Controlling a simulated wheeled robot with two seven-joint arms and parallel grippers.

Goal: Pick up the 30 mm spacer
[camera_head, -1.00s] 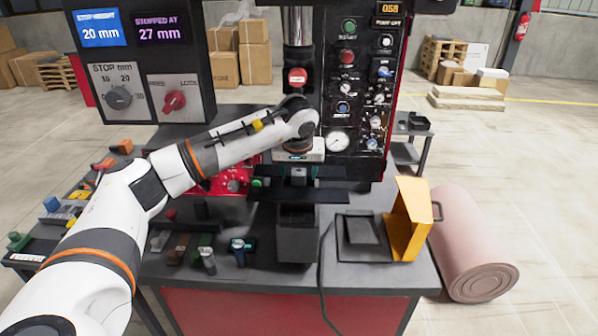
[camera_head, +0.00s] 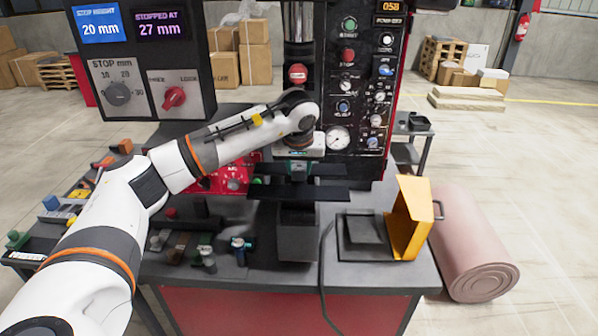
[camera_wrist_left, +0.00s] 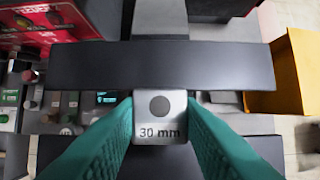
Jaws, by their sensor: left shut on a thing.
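The 30 mm spacer (camera_wrist_left: 160,112) is a light grey block with a dark round mark and "30 mm" on its face. In the left wrist view it sits between the two teal fingers of my left gripper (camera_wrist_left: 160,100), which are shut on it. In the head view my left gripper (camera_head: 298,166) is low in front of the press column, above the dark horizontal bars, and the spacer there is small and hard to make out. My right gripper is not in view.
Dark bars (camera_wrist_left: 160,66) cross close around the spacer. The press panel (camera_head: 362,90) stands behind. An orange guard (camera_head: 410,220) and a dark pad are at the right of the table. Several small parts lie left of the press. A display reads "20 mm" and "27 mm".

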